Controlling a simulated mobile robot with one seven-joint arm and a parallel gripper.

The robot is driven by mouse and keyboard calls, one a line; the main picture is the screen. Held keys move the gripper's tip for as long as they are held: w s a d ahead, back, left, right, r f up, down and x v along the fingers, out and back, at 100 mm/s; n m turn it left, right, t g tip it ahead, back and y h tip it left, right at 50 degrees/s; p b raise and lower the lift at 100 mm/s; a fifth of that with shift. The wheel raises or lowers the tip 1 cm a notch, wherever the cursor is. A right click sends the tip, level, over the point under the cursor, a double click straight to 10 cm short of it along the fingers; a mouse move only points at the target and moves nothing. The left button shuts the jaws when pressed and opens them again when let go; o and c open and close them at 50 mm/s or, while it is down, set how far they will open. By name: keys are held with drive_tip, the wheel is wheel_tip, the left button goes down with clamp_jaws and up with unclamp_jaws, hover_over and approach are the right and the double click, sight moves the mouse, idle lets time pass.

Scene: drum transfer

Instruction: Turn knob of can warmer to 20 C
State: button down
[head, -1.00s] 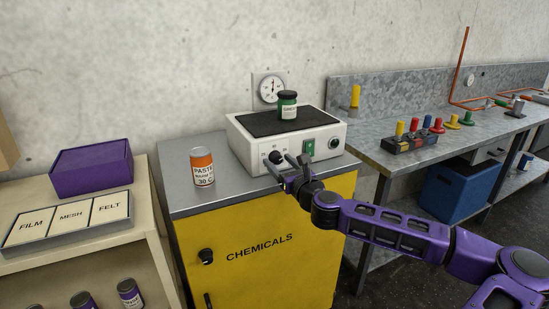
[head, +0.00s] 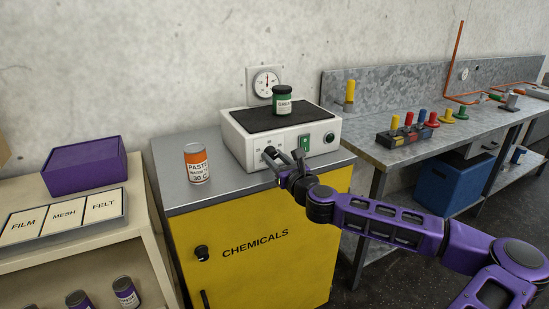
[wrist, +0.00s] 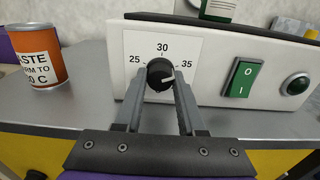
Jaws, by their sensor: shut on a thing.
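The can warmer (head: 235,139) is a white box with a dark top plate, standing on the grey top of the yellow cabinet. Its black knob (wrist: 160,74) sits on a white dial (wrist: 138,48) marked 25, 30 and 35 in the wrist view. Any marks lower on the dial are hidden. My gripper (wrist: 156,90) is shut on the knob, one finger on each side. A green jar (head: 282,102) stands on the top plate.
An orange and white paste can (head: 197,164), labelled 30 C, stands left of the warmer; it also shows in the wrist view (wrist: 36,55). A green switch (wrist: 243,78) and a round green button (wrist: 298,84) are right of the knob. A wall gauge (head: 265,83) hangs behind.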

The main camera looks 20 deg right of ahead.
drive_tip(key=shift+n, duration=0.3)
